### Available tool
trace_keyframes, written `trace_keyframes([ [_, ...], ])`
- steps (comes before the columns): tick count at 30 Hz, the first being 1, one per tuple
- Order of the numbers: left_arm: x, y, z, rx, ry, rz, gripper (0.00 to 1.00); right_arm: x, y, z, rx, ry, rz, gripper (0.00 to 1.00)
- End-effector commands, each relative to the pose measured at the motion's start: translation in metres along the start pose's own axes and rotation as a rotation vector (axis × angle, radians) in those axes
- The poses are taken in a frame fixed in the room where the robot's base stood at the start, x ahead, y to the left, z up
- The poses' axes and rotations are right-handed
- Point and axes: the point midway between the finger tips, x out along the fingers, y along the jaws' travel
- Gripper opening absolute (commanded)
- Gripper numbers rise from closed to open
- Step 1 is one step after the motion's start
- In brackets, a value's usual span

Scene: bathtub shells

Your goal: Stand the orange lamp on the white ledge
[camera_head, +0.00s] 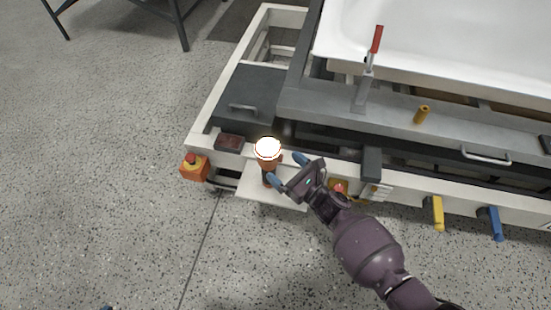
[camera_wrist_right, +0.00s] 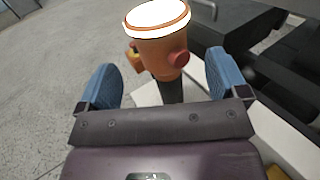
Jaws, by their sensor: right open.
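The orange lamp (camera_head: 268,164) has a bright glowing top and a dark lower stem. It looks upright over the white ledge (camera_head: 284,198), a flat plate at the front left of the frame; whether its foot touches the plate is hard to tell. My right gripper (camera_head: 286,170) is open beside the lamp, with its blue fingertips towards it. In the right wrist view, the lamp (camera_wrist_right: 163,48) shows beyond the gripper (camera_wrist_right: 162,80), between the two spread fingers, with clear gaps on both sides. The gripper's palm hides the lamp's lower end there. My left gripper is not seen.
A red and yellow button box (camera_head: 194,168) stands left of the ledge. A dark red block (camera_head: 229,142) lies behind it. A red-handled clamp (camera_head: 371,70) rises near the white bathtub shell (camera_head: 440,50). Yellow (camera_head: 434,212) and blue (camera_head: 490,223) handles hang at right.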

Motion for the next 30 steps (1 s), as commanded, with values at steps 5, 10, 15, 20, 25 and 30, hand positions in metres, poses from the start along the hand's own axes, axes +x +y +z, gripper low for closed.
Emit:
trace_keyframes([
  [5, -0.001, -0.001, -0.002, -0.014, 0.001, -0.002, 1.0, -0.031, -0.001, 0.002, -0.002, -0.001, -0.001, 0.92],
  [10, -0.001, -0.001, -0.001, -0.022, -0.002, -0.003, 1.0, -0.051, -0.001, 0.001, -0.002, -0.001, 0.0, 0.92],
  [15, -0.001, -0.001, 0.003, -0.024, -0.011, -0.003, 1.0, -0.059, 0.0, 0.0, -0.001, 0.0, 0.0, 0.92],
  [20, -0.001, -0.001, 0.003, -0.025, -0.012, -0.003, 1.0, -0.06, 0.0, 0.0, 0.0, 0.001, 0.0, 0.92],
  [25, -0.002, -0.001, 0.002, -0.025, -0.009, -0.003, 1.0, -0.06, 0.0, 0.0, 0.0, 0.001, 0.0, 0.92],
  [30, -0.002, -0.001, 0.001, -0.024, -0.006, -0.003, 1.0, -0.059, 0.0, 0.0, 0.0, 0.001, 0.0, 0.92],
])
